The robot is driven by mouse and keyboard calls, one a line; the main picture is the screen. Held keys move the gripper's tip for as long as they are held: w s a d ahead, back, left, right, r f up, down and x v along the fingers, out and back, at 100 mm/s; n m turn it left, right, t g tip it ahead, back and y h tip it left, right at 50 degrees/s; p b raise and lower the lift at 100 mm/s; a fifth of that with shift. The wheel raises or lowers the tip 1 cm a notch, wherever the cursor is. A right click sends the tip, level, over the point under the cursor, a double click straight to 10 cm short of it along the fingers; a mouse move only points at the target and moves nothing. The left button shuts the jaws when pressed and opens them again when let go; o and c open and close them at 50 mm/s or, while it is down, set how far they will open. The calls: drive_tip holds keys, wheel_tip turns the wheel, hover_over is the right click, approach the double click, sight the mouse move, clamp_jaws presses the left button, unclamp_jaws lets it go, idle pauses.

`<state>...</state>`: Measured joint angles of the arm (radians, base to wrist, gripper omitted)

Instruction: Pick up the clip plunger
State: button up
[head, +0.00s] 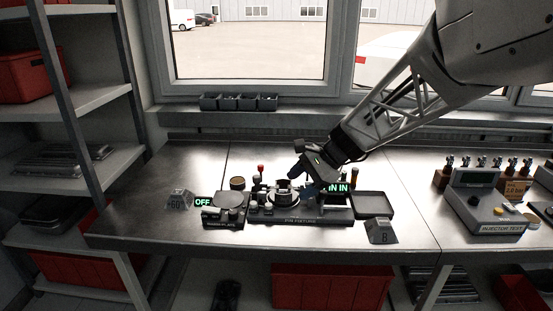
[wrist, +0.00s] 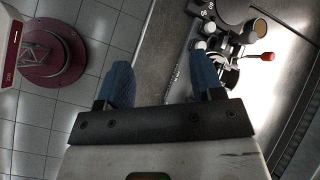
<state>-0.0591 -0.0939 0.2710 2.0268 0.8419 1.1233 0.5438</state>
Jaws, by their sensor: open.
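The pin fixture (head: 300,221) stands on the steel bench with several small parts on it. I cannot tell for sure which small part is the clip plunger. A lever with a red knob (head: 260,168) stands up at the fixture's left rear; the red knob (wrist: 267,57) also shows at the right of the wrist view. My gripper (head: 300,183) is over the fixture, tilted, and hides part of it. In the wrist view my gripper (wrist: 162,78) has its two blue fingers wide apart with nothing between them. The right finger lies beside the fixture parts in that picture.
A round-plated unit (head: 228,202) sits left of the fixture, and an empty dark tray (head: 374,205) sits right of it. A block marked 8 (head: 381,231) stands in front. An injector tester (head: 488,205) is farther right. Bare bench (head: 190,160) lies behind left.

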sight(257, 186)
drive_tip(key=w+a+f+m+y, duration=0.1)
drive_tip(key=w+a+f+m, duration=0.1)
drive_tip(key=w, duration=0.4)
drive_tip(key=w+a+f+m+y, duration=0.2)
drive_tip(key=w+a+f, duration=0.1)
drive_tip(key=w, duration=0.3)
drive_tip(key=w+a+f+m+y, duration=0.2)
drive_tip(key=w+a+f+m, duration=0.1)
drive_tip(key=w, duration=0.4)
drive_tip(key=shift+a+f+t, duration=0.3)
drive_tip(key=shift+a+f, duration=0.05)
drive_tip(key=shift+f, duration=0.25)
drive_tip(key=shift+a, duration=0.15)
drive_tip(key=shift+x, duration=1.15)
drive_tip(key=shift+a+f, duration=0.1)
drive_tip(key=shift+a, duration=0.05)
drive_tip(key=shift+x, duration=2.45)
drive_tip(key=c, duration=1)
